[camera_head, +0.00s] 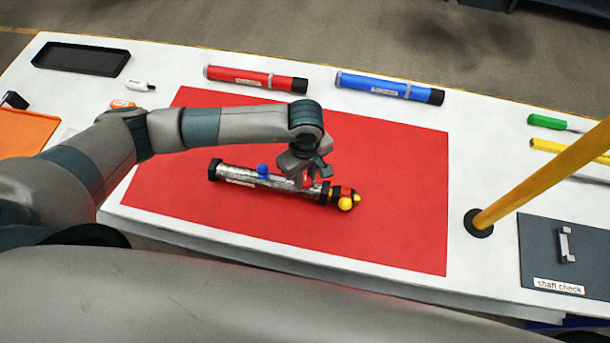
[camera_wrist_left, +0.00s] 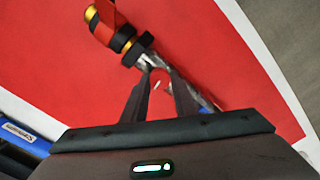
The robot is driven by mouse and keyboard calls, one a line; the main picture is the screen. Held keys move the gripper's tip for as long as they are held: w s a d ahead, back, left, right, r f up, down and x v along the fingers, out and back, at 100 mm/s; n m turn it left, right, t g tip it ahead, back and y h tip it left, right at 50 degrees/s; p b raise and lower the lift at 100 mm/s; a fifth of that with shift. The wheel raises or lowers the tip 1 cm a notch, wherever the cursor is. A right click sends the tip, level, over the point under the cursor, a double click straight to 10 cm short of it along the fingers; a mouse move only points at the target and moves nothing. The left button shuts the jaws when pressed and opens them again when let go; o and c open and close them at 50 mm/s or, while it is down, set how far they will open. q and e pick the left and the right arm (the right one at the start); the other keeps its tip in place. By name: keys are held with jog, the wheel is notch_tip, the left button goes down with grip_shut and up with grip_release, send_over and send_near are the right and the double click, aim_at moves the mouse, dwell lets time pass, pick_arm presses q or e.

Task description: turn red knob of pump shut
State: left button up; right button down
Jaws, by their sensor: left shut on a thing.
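The pump (camera_head: 240,173) is a silver tube with black end collars, lying on the red mat (camera_head: 400,200). A blue knob (camera_head: 262,171) stands on its middle, and its right end is red and black with yellow knobs (camera_head: 345,203). My left gripper (camera_head: 306,176) is over the tube near that right end, shut on the red knob (camera_head: 307,182), which is mostly hidden by the fingers. In the left wrist view, the fingers (camera_wrist_left: 158,80) straddle the tube close to its black collar (camera_wrist_left: 137,49). My right gripper is not in view.
A red tube (camera_head: 240,76) and a blue tube (camera_head: 385,87) lie behind the mat. A black tray (camera_head: 80,59) is at back left. A yellow post (camera_head: 535,180) stands right of the mat, near a dark "shaft check" panel (camera_head: 540,255). The mat's right part is clear.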

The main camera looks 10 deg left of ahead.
pick_arm(q)
jog(key=shift+f+n+b, duration=0.2)
jog(key=shift+n+b, duration=0.8)
jog(key=shift+b, duration=0.3)
jog(key=n+b, duration=0.5)
jog(key=shift+b, duration=0.35)
jog(key=shift+r+n+b, duration=0.2)
jog(key=shift+n+b, duration=1.15)
jog(key=shift+n, duration=0.25)
jog(key=o, duration=1.1)
jog(key=shift+c, duration=0.2)
